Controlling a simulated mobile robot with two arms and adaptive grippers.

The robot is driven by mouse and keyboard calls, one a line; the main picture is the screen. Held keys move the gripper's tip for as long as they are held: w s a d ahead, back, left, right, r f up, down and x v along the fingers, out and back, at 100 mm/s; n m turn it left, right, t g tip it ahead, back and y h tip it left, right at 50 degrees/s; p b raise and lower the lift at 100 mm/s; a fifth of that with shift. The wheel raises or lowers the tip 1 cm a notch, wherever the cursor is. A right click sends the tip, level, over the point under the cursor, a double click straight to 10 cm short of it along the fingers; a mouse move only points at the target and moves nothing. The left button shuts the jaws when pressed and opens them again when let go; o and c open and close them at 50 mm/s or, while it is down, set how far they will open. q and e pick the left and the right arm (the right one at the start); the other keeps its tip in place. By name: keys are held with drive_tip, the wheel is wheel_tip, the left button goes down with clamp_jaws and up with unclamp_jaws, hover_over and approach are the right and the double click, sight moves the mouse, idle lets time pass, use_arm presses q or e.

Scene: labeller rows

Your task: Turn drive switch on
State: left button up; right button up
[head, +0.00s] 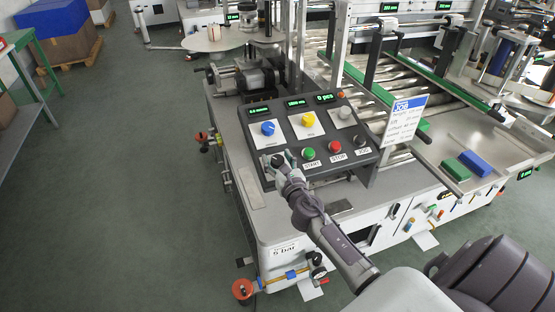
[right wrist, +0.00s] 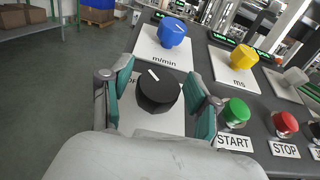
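The drive switch is a black round knob (right wrist: 158,94) on a white plate (right wrist: 150,122) in the right wrist view. Its white mark points up and slightly left. Part of a label reading "OF" shows at its left, cut off by a finger. My right gripper (right wrist: 163,98) is open, with one teal-padded finger on each side of the knob. Narrow gaps seem to show, but I cannot tell if either finger touches. In the head view my right gripper (head: 280,162) is at the panel's lower left corner and mostly hides the switch. My left gripper is not in view.
The dark control panel (head: 338,169) also carries a blue knob (head: 268,128), a yellow knob (head: 308,119), a green START button (head: 309,153) and a red STOP button (head: 335,146). A job sign (head: 406,120) stands right of it.

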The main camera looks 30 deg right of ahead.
drive_tip(key=c, duration=0.9)
drive_tip(key=shift+f+m+h, duration=0.1)
drive_tip(key=shift+m+h, duration=0.3)
drive_tip(key=shift+m, duration=0.1)
drive_tip(key=m+g+h+b, duration=0.1)
drive_tip(key=m+g+h, duration=0.2)
drive_tip(key=m+h, duration=0.2)
drive_tip(key=m+g+h+b, duration=0.1)
drive_tip(key=m+g+h, duration=0.3)
drive_tip(key=m+g, duration=0.2)
drive_tip(key=shift+b, duration=0.4)
drive_tip(key=m+g+h+b, duration=0.1)
drive_tip(key=m+g, duration=0.3)
drive_tip(key=shift+g, duration=0.4)
drive_tip(key=m+g+b, duration=0.2)
drive_tip(key=m+g, duration=0.2)
drive_tip(key=shift+s+g+y, duration=0.15)
drive_tip(key=shift+g+y, duration=0.25)
drive_tip(key=shift+m+g, duration=0.3)
drive_tip(key=shift+m, duration=0.1)
